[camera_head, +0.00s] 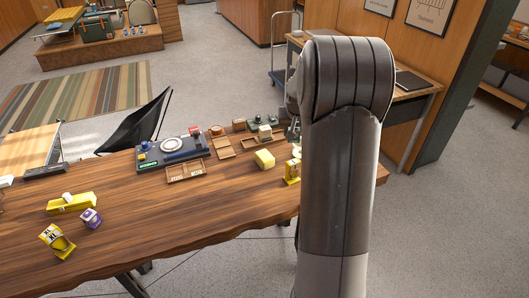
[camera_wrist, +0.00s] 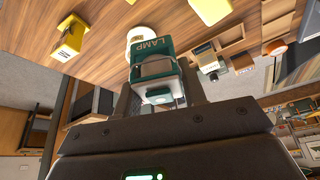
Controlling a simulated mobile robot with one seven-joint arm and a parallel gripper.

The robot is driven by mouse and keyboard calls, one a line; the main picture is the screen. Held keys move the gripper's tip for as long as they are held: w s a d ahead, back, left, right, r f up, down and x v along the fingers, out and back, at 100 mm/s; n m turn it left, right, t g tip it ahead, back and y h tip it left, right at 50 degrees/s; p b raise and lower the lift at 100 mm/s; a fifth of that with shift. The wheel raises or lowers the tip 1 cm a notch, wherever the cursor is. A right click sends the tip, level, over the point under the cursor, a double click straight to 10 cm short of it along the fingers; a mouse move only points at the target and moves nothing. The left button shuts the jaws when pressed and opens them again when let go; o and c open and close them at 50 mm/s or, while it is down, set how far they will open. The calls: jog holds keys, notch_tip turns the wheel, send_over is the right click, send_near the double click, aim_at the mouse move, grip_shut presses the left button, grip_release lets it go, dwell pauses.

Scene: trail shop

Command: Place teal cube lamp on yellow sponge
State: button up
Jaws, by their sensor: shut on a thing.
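The teal cube lamp (camera_wrist: 153,48), marked LAMP, is between the fingers of my gripper (camera_wrist: 160,90) in the wrist view. The gripper is shut on it. In the head view my own arm hides the gripper and the lamp. The yellow sponge (camera_head: 264,159) is a plain pale-yellow block on the wooden table, left of my arm. A yellow block at the top edge of the wrist view (camera_wrist: 212,8) looks like the same sponge, apart from the lamp. Nothing is seen on top of the sponge.
A yellow labelled box (camera_head: 292,173) stands close beside the sponge. A white round thing (camera_wrist: 135,35) shows behind the lamp. Wooden trays (camera_head: 222,147) and a dark device (camera_head: 172,149) lie further back. The table (camera_head: 200,205) is clear at the front middle.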

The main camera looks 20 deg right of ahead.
send_over(265, 151)
jog(key=s, duration=0.1)
jog(key=f, duration=0.6)
jog(key=shift+s+a+f, duration=0.2)
jog(key=shift+a, duration=0.15)
jog(key=shift+f, duration=2)
jog(key=o, duration=1)
jog(key=shift+f, duration=0.15)
